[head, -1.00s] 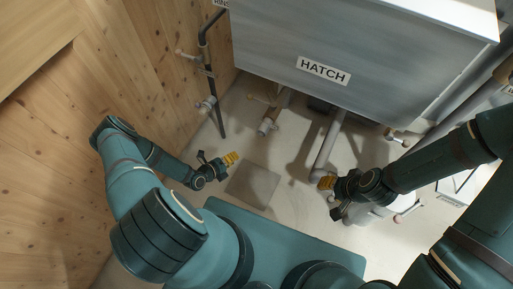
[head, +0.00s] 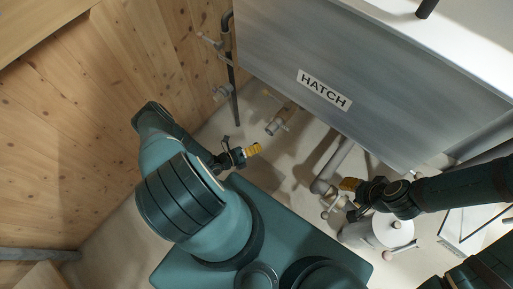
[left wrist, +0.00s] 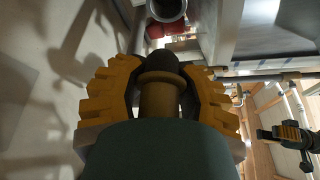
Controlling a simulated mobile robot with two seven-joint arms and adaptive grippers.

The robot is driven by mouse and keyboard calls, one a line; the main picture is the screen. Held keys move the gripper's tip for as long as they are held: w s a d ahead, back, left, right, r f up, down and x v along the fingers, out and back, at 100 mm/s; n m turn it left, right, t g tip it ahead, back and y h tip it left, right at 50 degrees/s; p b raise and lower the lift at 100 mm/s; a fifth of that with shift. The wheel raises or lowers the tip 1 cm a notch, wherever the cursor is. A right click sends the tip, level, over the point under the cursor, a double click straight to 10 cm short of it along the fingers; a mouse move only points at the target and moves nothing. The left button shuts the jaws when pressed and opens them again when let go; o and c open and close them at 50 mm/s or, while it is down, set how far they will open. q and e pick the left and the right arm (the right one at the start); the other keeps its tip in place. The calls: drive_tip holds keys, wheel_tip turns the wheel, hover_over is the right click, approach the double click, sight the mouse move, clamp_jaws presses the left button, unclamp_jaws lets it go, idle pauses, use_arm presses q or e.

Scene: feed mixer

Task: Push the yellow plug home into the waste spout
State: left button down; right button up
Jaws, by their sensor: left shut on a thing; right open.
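My left gripper (head: 253,150) has yellow fingers and is low in front of the tank in the head view. In the left wrist view its fingers (left wrist: 160,95) are shut on the yellow plug (left wrist: 160,97), which has a dark rounded tip pointing away from me. A round open pipe end (left wrist: 167,8) is beyond the tip, at the top edge, apart from the plug. In the head view a short pipe stub (head: 276,122) lies just beyond my left gripper; I cannot tell surely whether it is the waste spout. My right gripper (head: 350,184) is open and apart from the plug.
The grey tank marked HATCH (head: 325,88) fills the upper right. A larger grey pipe (head: 333,166) comes down between my grippers. A dark upright pipe with valves (head: 232,75) stands along the wooden wall (head: 150,75). A white canister (head: 392,232) stands near my right gripper.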

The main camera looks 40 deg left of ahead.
use_arm(q)
drive_tip(key=shift+w, duration=0.1)
drive_tip(key=shift+w+d+b, duration=0.2)
drive_tip(key=shift+w+b, duration=0.3)
drive_tip(key=shift+w, duration=2.35)
drive_tip(key=shift+w+d, duration=0.1)
drive_tip(key=shift+w, duration=0.8)
drive_tip(key=shift+w+r, duration=0.25)
drive_tip(key=shift+w, duration=0.1)
idle(1.0)
drive_tip(key=shift+s+f, duration=0.2)
drive_tip(key=shift+s, duration=0.4)
idle(1.3)
drive_tip(key=shift+w, duration=0.4)
idle(0.5)
